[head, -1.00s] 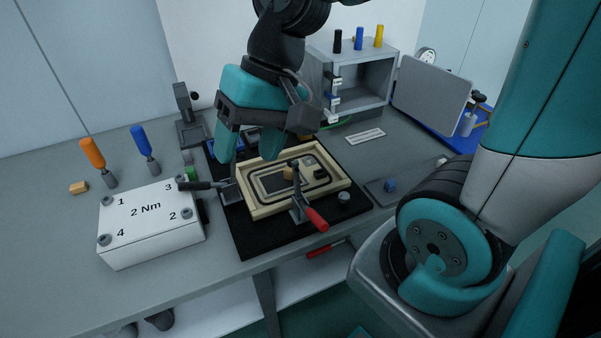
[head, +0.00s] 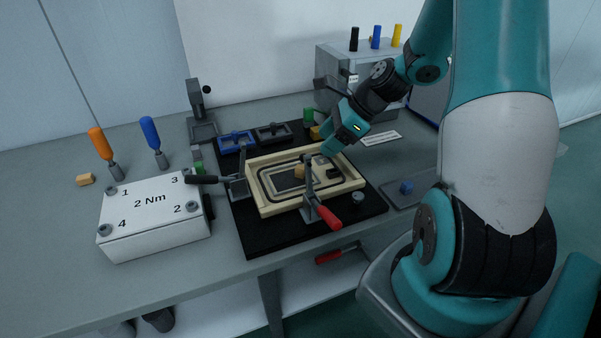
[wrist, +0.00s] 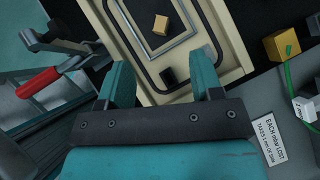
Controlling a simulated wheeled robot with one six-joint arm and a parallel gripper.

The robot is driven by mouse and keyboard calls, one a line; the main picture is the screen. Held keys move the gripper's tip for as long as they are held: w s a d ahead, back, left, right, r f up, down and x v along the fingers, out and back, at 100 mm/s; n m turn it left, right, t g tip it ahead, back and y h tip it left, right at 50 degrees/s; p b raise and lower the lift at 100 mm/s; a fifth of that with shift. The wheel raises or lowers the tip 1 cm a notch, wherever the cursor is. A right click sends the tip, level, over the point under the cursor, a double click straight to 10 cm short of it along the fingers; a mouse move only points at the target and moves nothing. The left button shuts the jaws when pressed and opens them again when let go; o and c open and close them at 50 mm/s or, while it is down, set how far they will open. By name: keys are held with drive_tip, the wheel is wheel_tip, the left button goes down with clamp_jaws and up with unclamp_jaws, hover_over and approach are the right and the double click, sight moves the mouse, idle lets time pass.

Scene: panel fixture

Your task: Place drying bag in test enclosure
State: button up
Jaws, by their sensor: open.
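A shallow beige frame with a black seal line, which looks like the test enclosure (head: 262,203), lies on the black mat; it also shows in the wrist view (wrist: 226,66). Inside it are a small tan block (head: 299,171) and a small black piece (head: 333,174), both also in the wrist view, as the tan block (wrist: 160,25) and the black piece (wrist: 168,76). I cannot tell which object is the drying bag. My gripper (head: 331,146) is over the enclosure's back right edge. In the wrist view my gripper (wrist: 162,80) is open, its fingers apart either side of the black piece.
A white "2 Nm" box (head: 150,218) stands left. A grey cabinet (head: 335,62) is behind my arm.

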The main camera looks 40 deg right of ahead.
sight(302, 167)
drive_tip(key=x, duration=1)
drive_tip(key=shift+s+d+f, duration=0.1)
clamp_jaws()
